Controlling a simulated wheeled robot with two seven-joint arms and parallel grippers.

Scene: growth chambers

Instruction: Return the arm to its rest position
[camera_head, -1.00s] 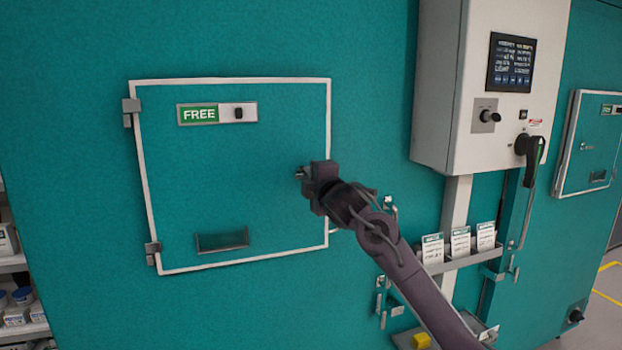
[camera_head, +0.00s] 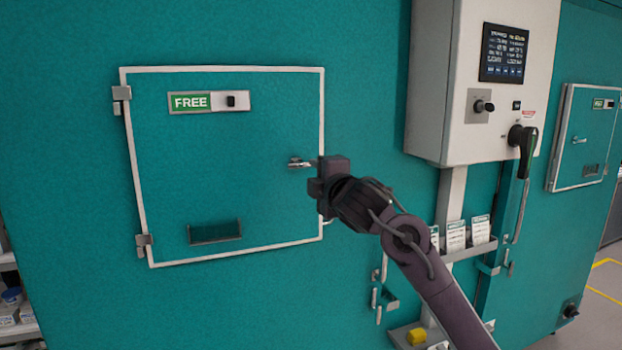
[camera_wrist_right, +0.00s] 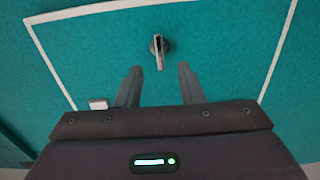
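My right gripper (camera_wrist_right: 158,88) shows in the right wrist view with its two fingers apart and nothing between them. In the head view my right arm (camera_head: 440,290) comes in from the lower right, and the right gripper (camera_head: 316,180) is in front of the right edge of a closed teal door. The fingertips are hard to make out there. The door handle (camera_head: 300,163) is just left of the gripper. In the wrist view the handle (camera_wrist_right: 159,50) lies beyond the fingertips, apart from them. My left gripper is not in view.
The white-framed chamber door (camera_head: 270,120) bears a green FREE sign (camera_head: 190,102). A control box (camera_head: 450,80) with a screen and a black lever (camera_head: 523,150) juts out at the right. Below it is a rack of cards (camera_head: 456,238). A yellow object (camera_head: 416,336) is lower down.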

